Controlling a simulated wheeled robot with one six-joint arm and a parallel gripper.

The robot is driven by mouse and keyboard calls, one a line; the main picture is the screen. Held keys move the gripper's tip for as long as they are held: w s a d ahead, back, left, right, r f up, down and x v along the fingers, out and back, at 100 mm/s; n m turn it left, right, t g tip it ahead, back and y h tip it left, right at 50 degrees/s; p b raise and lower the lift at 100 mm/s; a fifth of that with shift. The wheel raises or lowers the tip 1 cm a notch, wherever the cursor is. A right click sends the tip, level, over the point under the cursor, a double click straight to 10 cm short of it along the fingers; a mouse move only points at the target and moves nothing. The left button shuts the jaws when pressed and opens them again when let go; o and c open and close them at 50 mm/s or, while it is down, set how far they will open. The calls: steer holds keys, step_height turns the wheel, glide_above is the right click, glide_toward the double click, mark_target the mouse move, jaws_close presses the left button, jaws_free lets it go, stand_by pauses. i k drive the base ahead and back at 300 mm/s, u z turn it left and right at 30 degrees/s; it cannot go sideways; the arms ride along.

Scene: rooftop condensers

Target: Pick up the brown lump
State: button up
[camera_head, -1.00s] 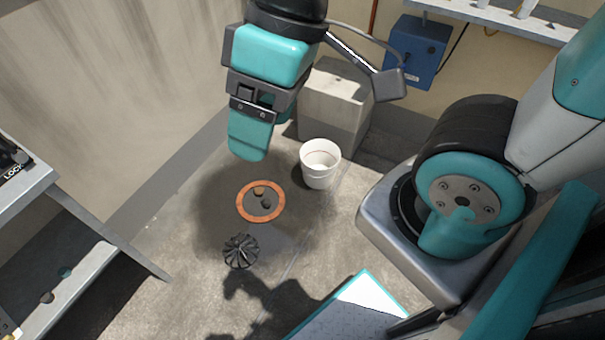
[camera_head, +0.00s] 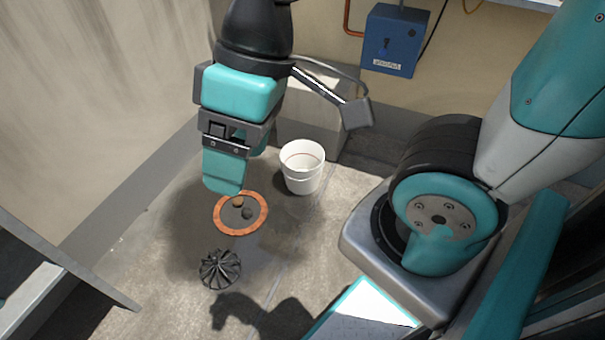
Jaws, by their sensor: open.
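The brown lump (camera_head: 238,201) lies on the floor inside an orange-brown ring (camera_head: 222,222), close to the ring's far edge. A dark grey lump (camera_head: 247,213) lies beside it, slightly nearer and to the right. My gripper (camera_head: 222,188) hangs above the floor, just behind and left of the brown lump in the picture. Nothing shows held in it. Its teal finger covers part of the ring's far left edge. The gap between its fingers is hard to see from this angle.
A white bucket (camera_head: 303,178) stands right of the ring, before a grey block (camera_head: 318,122). A black finned wheel (camera_head: 220,268) lies nearer, below the ring. A blue box (camera_head: 393,40) hangs on the back wall. A grey panel (camera_head: 60,262) stands at lower left.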

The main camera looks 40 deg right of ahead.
mark_target(237, 202)
steer(key=u, duration=0.55)
steer(key=i, duration=1.15)
steer(key=z, duration=0.45)
